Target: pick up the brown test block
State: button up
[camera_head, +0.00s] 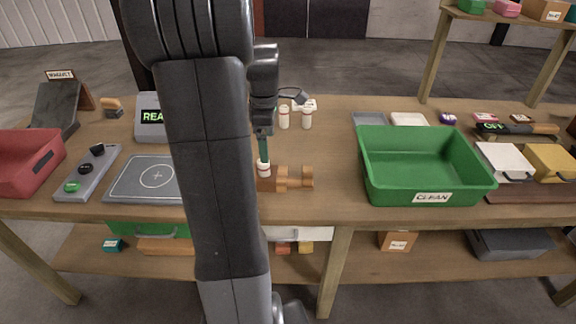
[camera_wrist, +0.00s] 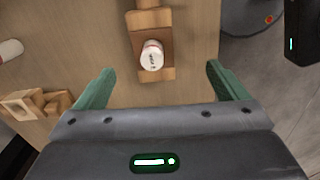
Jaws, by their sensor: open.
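A brown block (camera_head: 265,185) lies on the table just right of my arm, with a small white bottle (camera_head: 263,169) at it. In the wrist view the brown block (camera_wrist: 165,40) shows under or behind the bottle (camera_wrist: 151,56); I cannot tell whether the bottle stands on it or against it. Lighter wooden pieces (camera_head: 294,178) adjoin it on the right. My gripper (camera_wrist: 160,68) is open, its green fingers apart. The bottle shows between and beyond the fingertips. In the head view my arm hides part of this area and the gripper (camera_head: 264,150) is seen edge-on.
Two white bottles (camera_head: 295,118) stand behind. A green bin (camera_head: 425,180) marked CLEAN is at the right, a red bin (camera_head: 25,165) at far left. A grey plate (camera_head: 140,180) and a button box (camera_head: 86,172) are left. Wooden pieces (camera_wrist: 38,103) lie left in the wrist view.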

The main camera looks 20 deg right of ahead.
send_over(273, 173)
notch_tip(273, 173, down, 7)
jog(key=shift+s+a+f, duration=0.1)
jog(key=shift+a+f, duration=0.05)
jog(key=shift+f+p, duration=0.55)
jog(key=shift+f, duration=2.7)
jog(key=shift+c, duration=0.2)
jog(key=shift+w, duration=0.2)
jog(key=c, duration=1.2)
jog(key=shift+o, duration=0.2)
jog(key=shift+r, duration=0.1)
